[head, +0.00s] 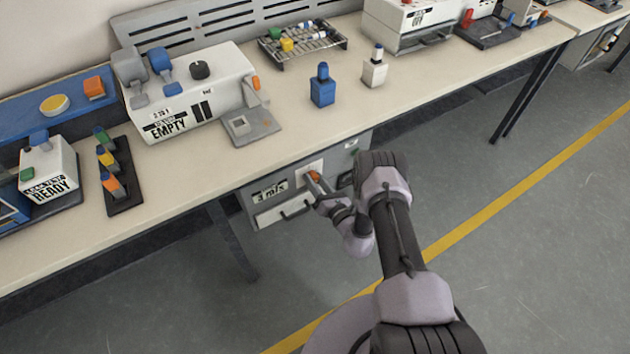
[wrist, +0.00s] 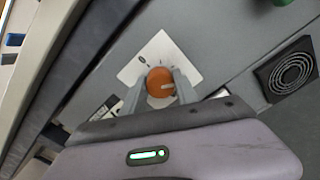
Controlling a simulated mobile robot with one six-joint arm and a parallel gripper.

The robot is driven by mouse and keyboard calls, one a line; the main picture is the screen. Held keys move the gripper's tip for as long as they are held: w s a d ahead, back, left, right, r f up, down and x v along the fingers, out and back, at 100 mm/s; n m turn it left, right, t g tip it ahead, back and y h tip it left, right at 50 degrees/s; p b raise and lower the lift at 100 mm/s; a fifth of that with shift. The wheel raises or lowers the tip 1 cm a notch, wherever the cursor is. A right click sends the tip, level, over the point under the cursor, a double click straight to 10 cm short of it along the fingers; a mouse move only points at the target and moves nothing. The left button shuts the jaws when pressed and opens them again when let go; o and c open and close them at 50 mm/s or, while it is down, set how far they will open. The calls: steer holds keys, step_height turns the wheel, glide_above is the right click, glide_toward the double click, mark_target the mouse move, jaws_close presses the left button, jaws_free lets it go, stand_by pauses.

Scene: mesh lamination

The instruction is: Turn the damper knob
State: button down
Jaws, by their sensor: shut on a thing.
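The damper knob (wrist: 160,84) is a round orange knob with a pale pointer mark, set on a white plate (wrist: 158,55) with small markings. In the head view the knob (head: 315,175) is on the front of a grey cabinet (head: 262,208) under the bench. My gripper (wrist: 161,88) has one finger on each side of the knob and is shut on it. In the head view my gripper (head: 318,185) reaches the knob from the right, and my wrist hides part of the cabinet front.
A label and a drawer handle (head: 297,208) sit left of and below the knob. A round vent (wrist: 290,73) is on the panel at right. The bench top (head: 330,125) overhangs the cabinet. A blue bottle (head: 322,88) stands on it. The floor at right is clear.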

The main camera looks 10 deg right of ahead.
steer(key=c, duration=0.9)
jaws_free()
steer(key=shift+c, duration=0.2)
steer(key=p+v, duration=0.6)
steer(key=v, duration=1.1)
steer(key=shift+s, duration=0.25)
